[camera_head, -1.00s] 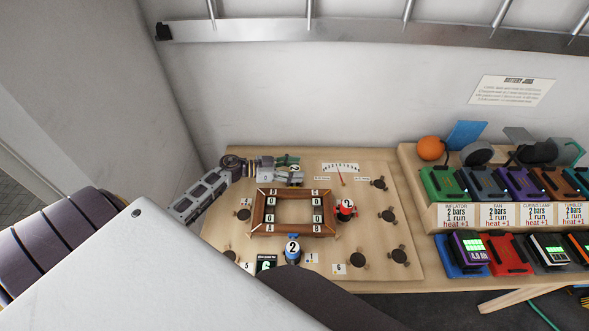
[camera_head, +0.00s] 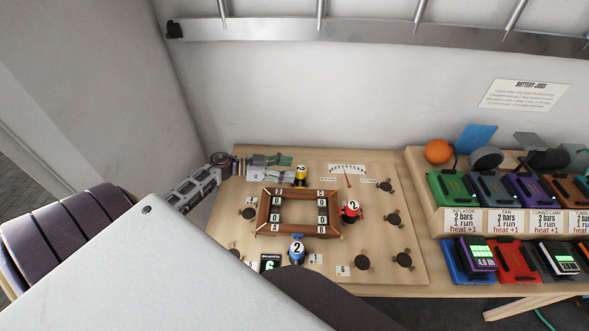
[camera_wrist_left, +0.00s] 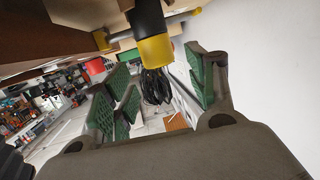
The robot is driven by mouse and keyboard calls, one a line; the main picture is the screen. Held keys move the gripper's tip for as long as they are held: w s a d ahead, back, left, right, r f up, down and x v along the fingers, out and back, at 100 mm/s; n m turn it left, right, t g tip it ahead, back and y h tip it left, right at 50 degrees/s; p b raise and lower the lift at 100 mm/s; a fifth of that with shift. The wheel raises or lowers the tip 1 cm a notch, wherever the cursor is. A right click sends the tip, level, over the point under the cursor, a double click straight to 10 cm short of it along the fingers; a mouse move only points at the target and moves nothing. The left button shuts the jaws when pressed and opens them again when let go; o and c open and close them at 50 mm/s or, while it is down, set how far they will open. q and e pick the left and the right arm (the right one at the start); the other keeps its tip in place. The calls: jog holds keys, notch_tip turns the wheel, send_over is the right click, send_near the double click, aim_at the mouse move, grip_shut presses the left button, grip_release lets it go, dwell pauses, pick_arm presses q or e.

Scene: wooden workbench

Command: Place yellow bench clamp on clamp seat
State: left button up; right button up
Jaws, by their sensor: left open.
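The yellow bench clamp (camera_head: 301,176) stands upright at the back edge of the wooden frame (camera_head: 266,212), on the board. Its yellow and black body also shows in the left wrist view (camera_wrist_left: 156,48). Whatever is directly under it is hidden. My right gripper is out of view.
Several dark round fittings (camera_head: 394,218) surround the frame. A dial gauge (camera_head: 347,171) lies behind it. A rack of coloured battery docks (camera_head: 498,187) stands on the right. The wall (camera_head: 330,90) closes off the back.

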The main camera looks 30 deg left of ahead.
pick_arm(q)
jog(key=v, duration=0.7)
